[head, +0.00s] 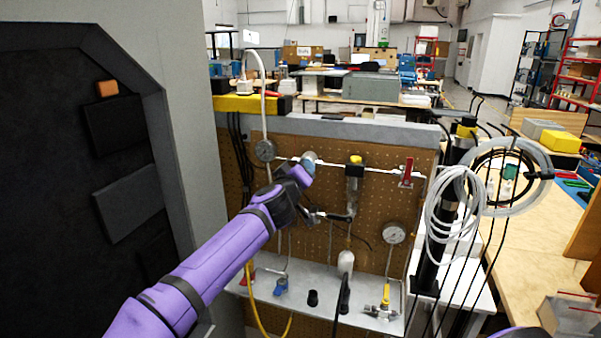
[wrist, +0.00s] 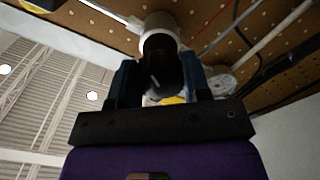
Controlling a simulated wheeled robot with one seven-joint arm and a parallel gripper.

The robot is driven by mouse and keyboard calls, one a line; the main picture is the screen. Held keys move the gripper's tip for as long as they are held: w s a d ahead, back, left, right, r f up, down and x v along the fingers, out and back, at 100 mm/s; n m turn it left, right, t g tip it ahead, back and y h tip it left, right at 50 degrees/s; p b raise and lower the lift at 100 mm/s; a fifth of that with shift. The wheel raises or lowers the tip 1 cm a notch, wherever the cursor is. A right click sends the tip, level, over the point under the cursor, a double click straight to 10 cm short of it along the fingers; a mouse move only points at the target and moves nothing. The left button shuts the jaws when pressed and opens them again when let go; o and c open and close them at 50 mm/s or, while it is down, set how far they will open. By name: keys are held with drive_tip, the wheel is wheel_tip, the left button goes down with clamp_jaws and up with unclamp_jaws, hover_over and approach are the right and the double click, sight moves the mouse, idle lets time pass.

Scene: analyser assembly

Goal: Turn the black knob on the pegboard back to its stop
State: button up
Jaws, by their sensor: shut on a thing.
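The brown pegboard (head: 390,196) stands upright ahead of me with pipes and fittings on it. My gripper (head: 304,172) is at its upper middle, at a pale round fitting (head: 309,157) on the white pipe. In the wrist view my gripper (wrist: 160,80) has one dark blue finger on each side of the black knob (wrist: 158,62), shut on it. The knob sits in front of the pale fitting body (wrist: 160,22). A pale mark shows on the knob's dark face. In the head view my gripper hides the knob, and its turn angle cannot be read.
To the right are a yellow-capped filter (head: 355,170), a red valve handle (head: 407,170) and a pressure gauge (head: 393,234). Another gauge (head: 265,150) is close on the left. A metal shelf (head: 325,292) runs below. A large dark-fronted cabinet (head: 60,180) stands left; coiled tubing (head: 455,210) hangs right.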

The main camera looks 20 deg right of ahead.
drive_tip(key=n, duration=1.2)
drive_tip(key=shift+n, duration=0.4)
drive_tip(key=n, duration=0.6)
drive_tip(key=shift+f, duration=0.1)
drive_tip(key=n, duration=0.6)
drive_tip(key=shift+n, duration=0.3)
drive_tip(key=o, duration=0.9)
drive_tip(key=v, duration=1.1)
